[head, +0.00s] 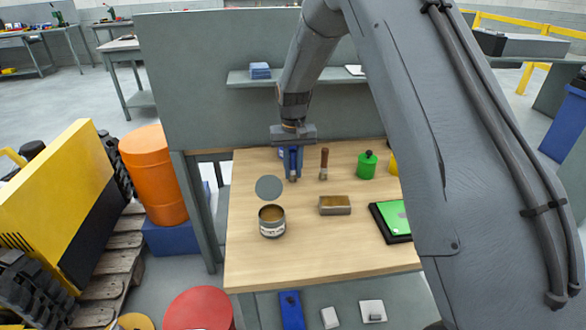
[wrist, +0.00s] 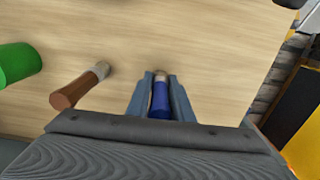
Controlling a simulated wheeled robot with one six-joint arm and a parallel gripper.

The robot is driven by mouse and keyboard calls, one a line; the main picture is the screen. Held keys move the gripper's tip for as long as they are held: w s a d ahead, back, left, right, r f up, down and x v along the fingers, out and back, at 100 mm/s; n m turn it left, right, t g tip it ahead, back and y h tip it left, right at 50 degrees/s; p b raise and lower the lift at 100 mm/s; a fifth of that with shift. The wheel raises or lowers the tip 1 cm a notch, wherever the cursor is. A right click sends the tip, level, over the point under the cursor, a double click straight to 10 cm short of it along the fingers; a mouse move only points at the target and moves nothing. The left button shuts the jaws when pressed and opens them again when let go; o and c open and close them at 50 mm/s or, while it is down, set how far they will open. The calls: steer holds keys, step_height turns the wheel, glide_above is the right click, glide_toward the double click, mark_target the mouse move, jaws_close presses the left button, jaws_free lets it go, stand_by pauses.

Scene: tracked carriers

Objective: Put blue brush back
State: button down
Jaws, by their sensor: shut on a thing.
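My gripper (head: 292,172) is over the back of the wooden workbench (head: 250,260), pointing down. It is shut on the blue brush (wrist: 159,100), whose blue handle lies between the two fingers (wrist: 158,84) in the wrist view. The brush's pale end shows just past the fingertips. In the head view the fingers mostly hide the brush. I cannot tell whether its tip touches the bench. A brown-handled brush (head: 323,165) stands just right of my gripper; it also shows in the wrist view (wrist: 78,86).
An open can (head: 271,228) with brown contents and a grey disc (head: 269,188) are front left of my gripper. A shelf (head: 325,78) crosses behind.

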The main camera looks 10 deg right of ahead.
mark_target(293, 151)
steer(key=shift+f, duration=0.1)
steer(key=c, duration=1.6)
jaws_free()
steer(key=shift+o, duration=0.2)
step_height(293, 151, up, 11)
steer(key=b, duration=0.2)
steer(key=shift+b, duration=0.35)
steer(key=shift+s+r, duration=0.1)
steer(key=shift+r, duration=0.45)
steer(key=shift+t, duration=0.3)
steer(key=s+d+f, duration=0.2)
steer(key=s+d, duration=0.1)
steer(key=s, duration=0.7)
steer(key=s+d+f, duration=0.2)
steer(key=s+d, duration=0.1)
steer(key=s, duration=0.8)
steer(key=s+d+f, duration=0.3)
steer(key=s, duration=0.7)
steer(key=shift+s, duration=0.4)
